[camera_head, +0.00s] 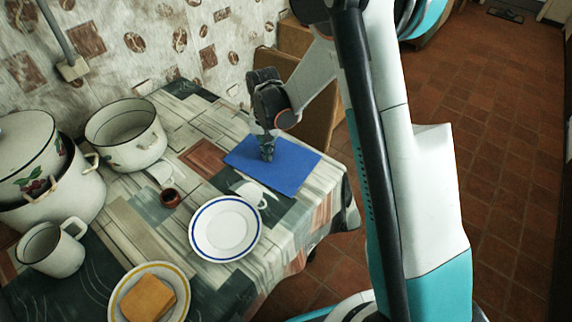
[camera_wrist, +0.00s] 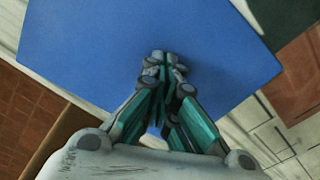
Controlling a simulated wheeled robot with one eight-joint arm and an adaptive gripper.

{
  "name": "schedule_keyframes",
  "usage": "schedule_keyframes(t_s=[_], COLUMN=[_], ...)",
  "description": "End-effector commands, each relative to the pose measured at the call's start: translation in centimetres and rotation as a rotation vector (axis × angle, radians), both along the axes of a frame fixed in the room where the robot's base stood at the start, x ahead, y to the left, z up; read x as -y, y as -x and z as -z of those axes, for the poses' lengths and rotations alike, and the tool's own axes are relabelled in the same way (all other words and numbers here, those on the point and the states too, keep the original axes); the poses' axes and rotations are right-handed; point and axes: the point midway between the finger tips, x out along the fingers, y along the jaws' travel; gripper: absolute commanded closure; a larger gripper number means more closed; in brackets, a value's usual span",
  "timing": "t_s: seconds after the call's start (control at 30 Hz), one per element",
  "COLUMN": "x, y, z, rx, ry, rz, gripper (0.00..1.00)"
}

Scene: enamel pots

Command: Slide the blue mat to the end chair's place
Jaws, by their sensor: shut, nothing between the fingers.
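The blue mat (camera_head: 290,168) lies flat near the far right end of the table, in front of a wooden chair (camera_head: 318,105). My gripper (camera_head: 268,155) points down over the mat's left part, its fingers shut with nothing between them. In the wrist view the mat (camera_wrist: 215,45) fills the upper middle, and the fingertips (camera_wrist: 163,58) appear over it. The fingertips look at or very near the mat's surface; I cannot tell whether they touch it.
A white cup (camera_head: 248,193) stands close to the mat's near edge, beside a blue-rimmed plate (camera_head: 226,228). The table's right edge is close to the mat.

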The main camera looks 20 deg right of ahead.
Motion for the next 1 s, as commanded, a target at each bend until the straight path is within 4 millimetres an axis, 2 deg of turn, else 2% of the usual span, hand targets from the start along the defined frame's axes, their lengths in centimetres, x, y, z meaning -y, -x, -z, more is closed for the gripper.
schedule_keyframes(t_s=[1.0], x=[-3.0], y=[-3.8], z=[-0.2], rx=[0.000], ry=[0.000], rz=[0.000], gripper=[1.00])
